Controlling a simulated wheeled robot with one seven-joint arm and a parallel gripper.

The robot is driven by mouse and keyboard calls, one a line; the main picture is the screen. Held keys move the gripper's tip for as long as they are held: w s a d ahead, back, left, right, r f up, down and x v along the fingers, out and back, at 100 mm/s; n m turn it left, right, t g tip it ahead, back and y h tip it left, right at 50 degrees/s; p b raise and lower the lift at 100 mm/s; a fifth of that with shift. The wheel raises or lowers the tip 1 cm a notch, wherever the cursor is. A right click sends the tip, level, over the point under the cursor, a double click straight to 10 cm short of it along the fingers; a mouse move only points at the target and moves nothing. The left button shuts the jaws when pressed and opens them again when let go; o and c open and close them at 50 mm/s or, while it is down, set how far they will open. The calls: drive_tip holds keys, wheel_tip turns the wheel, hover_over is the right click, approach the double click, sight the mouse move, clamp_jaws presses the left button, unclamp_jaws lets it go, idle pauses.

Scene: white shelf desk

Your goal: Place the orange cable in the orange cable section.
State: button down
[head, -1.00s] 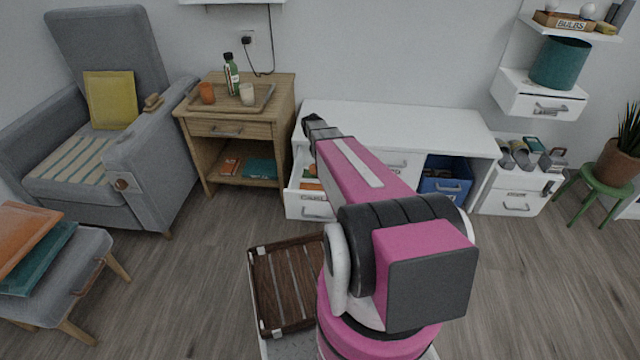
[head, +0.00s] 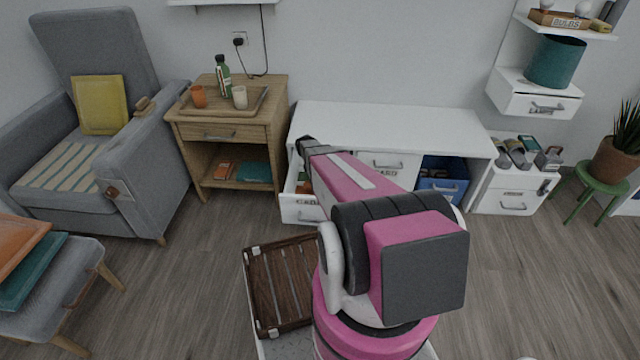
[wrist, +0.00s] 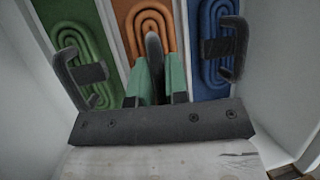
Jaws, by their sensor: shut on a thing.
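In the wrist view my gripper (wrist: 158,88) has its two teal-tipped fingers closed on a thin dark handle that stands up by the orange cable (wrist: 150,22). The coiled orange cable shows just beyond the fingers, over the orange cable section (wrist: 122,12). I cannot tell whether it touches the section's floor. In the head view the open drawer (head: 301,211) is at the left end of the white desk; my arm reaches to it and hides my gripper.
A coiled green cable (wrist: 75,38) lies in the section to the left and a coiled blue cable (wrist: 210,60) to the right, each with a dark handle. Pale dividers separate the sections. A slatted brown crate (head: 280,285) is in front of the desk.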

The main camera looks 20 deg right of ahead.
wheel_tip(320, 180, down, 3)
idle(0.3)
drive_tip(key=c, duration=1.1)
unclamp_jaws()
drive_tip(key=v, duration=1.2)
drive_tip(key=s+a+r+m+t+y, duration=0.1)
drive_tip(key=s+a+r+m, duration=0.2)
drive_tip(key=s, duration=0.4)
drive_tip(key=s+a+r+m+t+y, duration=0.1)
drive_tip(key=s+a+r+m, duration=0.2)
drive_tip(key=s+r+m, duration=0.3)
drive_tip(key=s+a+r+m+t+y, duration=0.1)
drive_tip(key=s+a+r+m, duration=0.3)
drive_tip(key=s, duration=0.5)
drive_tip(key=shift+s+r+m+t, duration=0.4)
drive_tip(key=shift+r+m, duration=0.1)
drive_tip(key=shift+r, duration=0.1)
